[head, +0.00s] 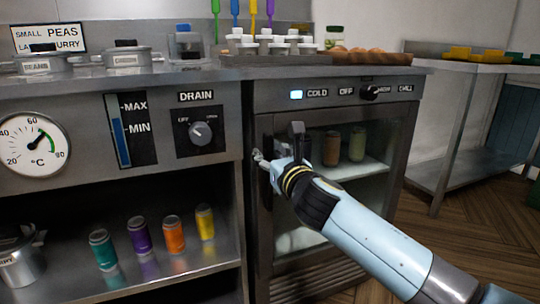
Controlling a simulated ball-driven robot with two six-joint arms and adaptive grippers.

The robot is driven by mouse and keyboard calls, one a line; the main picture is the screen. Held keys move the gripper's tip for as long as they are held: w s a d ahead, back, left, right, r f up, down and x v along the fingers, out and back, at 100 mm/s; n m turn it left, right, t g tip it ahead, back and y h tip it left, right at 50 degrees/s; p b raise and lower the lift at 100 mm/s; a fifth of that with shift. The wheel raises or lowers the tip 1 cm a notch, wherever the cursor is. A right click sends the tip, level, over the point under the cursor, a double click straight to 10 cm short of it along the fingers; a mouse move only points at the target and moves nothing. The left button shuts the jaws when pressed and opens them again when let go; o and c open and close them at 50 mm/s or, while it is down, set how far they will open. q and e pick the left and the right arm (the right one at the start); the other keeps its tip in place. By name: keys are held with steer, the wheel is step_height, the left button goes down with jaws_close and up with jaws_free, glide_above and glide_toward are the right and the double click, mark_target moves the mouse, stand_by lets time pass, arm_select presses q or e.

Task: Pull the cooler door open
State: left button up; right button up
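The cooler (335,95) stands at centre right under the counter, with a glass door (390,175) in a dark metal frame. The door looks closed against the body. Several cans show through the glass. My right arm reaches in from the lower right, and my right gripper (262,157) is at the upper left edge of the door frame. My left gripper is not in view.
A control strip with a knob (369,92) runs above the door. Left are a drain panel (201,132) and an open shelf with several coloured cans (139,235). A steel table (462,62) stands at the right. Wooden floor lies clear before it.

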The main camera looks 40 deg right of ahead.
steer(key=shift+c, duration=0.2)
jaws_close()
